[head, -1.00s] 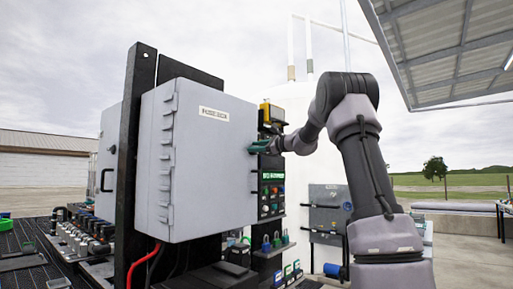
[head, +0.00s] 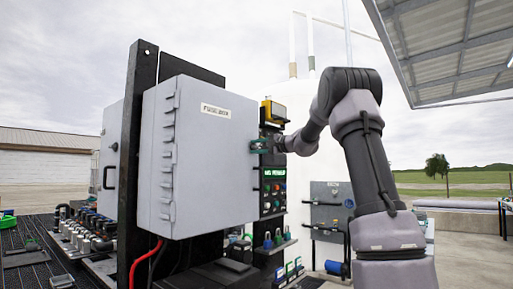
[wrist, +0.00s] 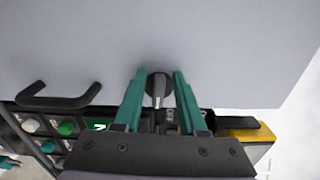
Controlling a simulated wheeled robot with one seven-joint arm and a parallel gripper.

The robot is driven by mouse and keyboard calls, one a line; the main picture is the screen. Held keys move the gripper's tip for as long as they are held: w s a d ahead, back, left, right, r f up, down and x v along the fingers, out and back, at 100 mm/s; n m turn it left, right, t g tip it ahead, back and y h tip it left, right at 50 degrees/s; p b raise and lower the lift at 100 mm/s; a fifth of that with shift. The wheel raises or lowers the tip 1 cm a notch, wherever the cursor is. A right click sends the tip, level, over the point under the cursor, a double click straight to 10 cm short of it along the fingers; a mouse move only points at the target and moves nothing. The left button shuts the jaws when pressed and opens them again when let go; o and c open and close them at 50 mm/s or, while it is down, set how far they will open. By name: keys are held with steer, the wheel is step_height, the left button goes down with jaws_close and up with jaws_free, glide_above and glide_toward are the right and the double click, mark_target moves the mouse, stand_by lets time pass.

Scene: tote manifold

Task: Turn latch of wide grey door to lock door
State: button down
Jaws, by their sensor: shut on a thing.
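The wide grey door (head: 205,150) is the front of a grey box with a small label near its top; it looks closed. It also fills the upper part of the wrist view (wrist: 215,45). The latch (wrist: 158,90) is a small dark round knob with a lighter grey lever, near the door's edge. My gripper (wrist: 160,76) has its two teal fingers on either side of the latch lever, shut on it. In the head view my gripper (head: 260,146) is at the door's right edge, and the latch is hidden there.
A black handle (wrist: 60,97) is on the door beside the latch. A panel with coloured buttons and a lit green display (head: 273,173) stands just right of the door. A yellow-topped device (head: 272,113) is above it. Padlocks (head: 274,240) hang below. Open ground lies to the far right.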

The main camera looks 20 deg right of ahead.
steer(key=shift+d+n, duration=0.1)
steer(key=shift+n, duration=0.3)
steer(key=c, duration=0.8)
jaws_free()
steer(key=shift+f, duration=0.1)
steer(key=shift+w+d, duration=0.1)
steer(key=v, duration=1)
steer(key=shift+s+d, duration=0.1)
steer(key=shift+s, duration=0.25)
